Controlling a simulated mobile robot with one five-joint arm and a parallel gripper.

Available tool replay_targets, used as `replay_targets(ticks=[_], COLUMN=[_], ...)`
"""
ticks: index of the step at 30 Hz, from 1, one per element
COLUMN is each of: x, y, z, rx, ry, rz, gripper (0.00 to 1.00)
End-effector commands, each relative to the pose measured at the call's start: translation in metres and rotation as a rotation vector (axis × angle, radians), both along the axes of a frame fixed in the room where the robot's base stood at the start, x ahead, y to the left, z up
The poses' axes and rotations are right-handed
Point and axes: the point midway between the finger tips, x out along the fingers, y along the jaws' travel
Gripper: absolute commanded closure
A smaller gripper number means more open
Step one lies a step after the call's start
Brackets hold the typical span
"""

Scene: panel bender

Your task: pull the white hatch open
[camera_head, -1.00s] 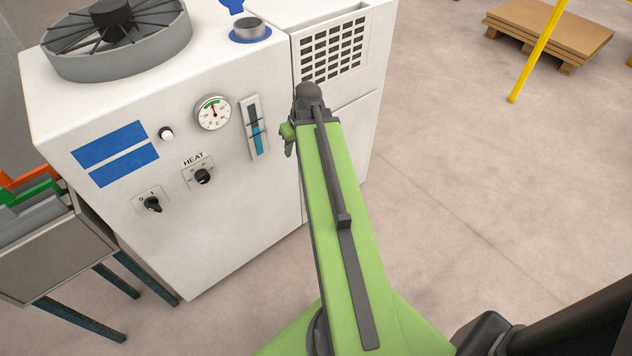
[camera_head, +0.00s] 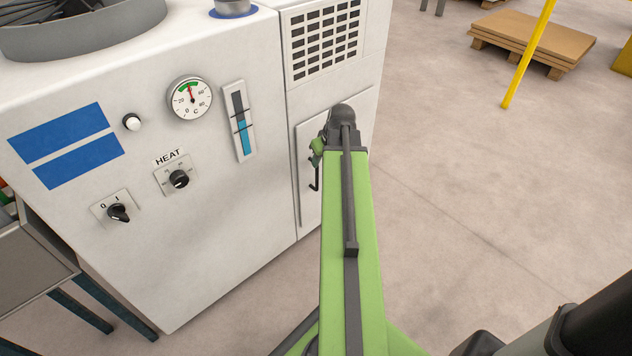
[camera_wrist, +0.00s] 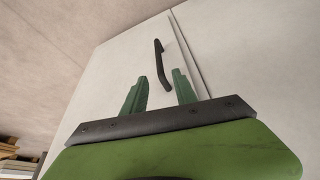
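The white hatch (camera_head: 307,205) is on the right part of the white machine's front, below the vent grille, and looks shut. My arm hides much of it in the head view. In the wrist view the hatch (camera_wrist: 125,62) carries a black bar handle (camera_wrist: 162,66). A dark bar below my gripper in the head view looks like this handle (camera_head: 316,177). My gripper (camera_wrist: 160,75) is open, its two green fingers apart and empty, pointing toward the handle. The handle's lower end shows between the fingertips; whether it lies in their depth I cannot tell. In the head view my gripper (camera_head: 318,148) is small and partly hidden.
The machine front left of the hatch has a gauge (camera_head: 190,99), a HEAT knob (camera_head: 179,179) and a switch (camera_head: 118,212). A table (camera_head: 35,265) stands at lower left. A pallet (camera_head: 535,42) and yellow post (camera_head: 528,55) stand far right. The floor between is clear.

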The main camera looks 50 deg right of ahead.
Motion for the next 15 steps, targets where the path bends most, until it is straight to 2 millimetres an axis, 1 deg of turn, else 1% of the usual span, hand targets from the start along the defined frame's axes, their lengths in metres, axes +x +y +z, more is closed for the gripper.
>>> replay_targets(ticks=[1,3,12,15], x=[0.005,0.011,0.035,0.04], y=[-0.002,-0.004,-0.011,-0.012], z=[-0.023,-0.037,-0.096,-0.107], rx=[0.0,0.0,0.0,0.0], ry=[0.0,0.0,0.0,0.0], rz=[0.001,0.0,-0.001,-0.001], gripper=[0.66,0.66,0.66,0.66])
